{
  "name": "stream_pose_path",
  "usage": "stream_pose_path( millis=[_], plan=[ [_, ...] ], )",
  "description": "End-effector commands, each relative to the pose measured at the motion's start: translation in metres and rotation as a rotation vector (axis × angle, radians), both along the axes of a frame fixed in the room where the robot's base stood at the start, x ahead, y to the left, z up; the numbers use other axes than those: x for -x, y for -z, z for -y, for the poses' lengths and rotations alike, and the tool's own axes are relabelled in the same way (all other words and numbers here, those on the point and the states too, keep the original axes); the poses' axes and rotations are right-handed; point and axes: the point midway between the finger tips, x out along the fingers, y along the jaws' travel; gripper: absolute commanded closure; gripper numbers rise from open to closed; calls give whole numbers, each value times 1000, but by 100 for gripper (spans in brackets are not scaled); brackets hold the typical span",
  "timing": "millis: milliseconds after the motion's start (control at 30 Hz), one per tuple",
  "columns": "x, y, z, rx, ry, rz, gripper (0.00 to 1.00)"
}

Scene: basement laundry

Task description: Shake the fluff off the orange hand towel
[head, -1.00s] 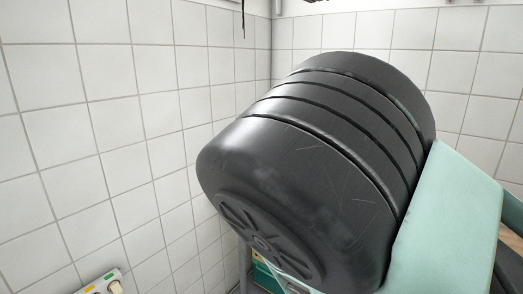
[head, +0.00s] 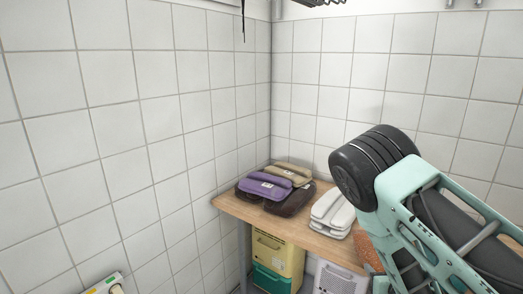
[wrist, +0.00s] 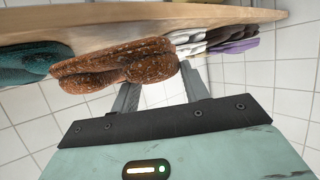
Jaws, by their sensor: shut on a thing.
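The orange hand towel (wrist: 120,66) is a rust-orange folded bundle dotted with pale specks of fluff. In the wrist view it lies against the wooden table (wrist: 130,22), at the fingertips of my gripper (wrist: 160,78). My gripper is shut on it, though the exact grip is partly hidden. In the head view only part of the towel (head: 370,252) shows at the table's right side, beside my arm; my arm hides the rest and the fingers.
Folded purple (head: 265,186), dark brown (head: 288,204), beige (head: 293,175) and white (head: 333,212) cloths lie on the wooden table (head: 310,238). A teal cloth (wrist: 32,62) lies beside the towel. A yellow container (head: 278,257) and a white crate (head: 335,280) stand below. Tiled walls enclose the corner.

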Motion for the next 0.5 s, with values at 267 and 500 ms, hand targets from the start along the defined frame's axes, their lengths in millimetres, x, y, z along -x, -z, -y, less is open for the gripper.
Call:
stream_pose_path(
  millis=[267, 500],
  plan=[
    [6, -52, 1, 2, -30, 1, 83],
    [5, 3, 1, 2, -29, 5, 83]
  ],
)
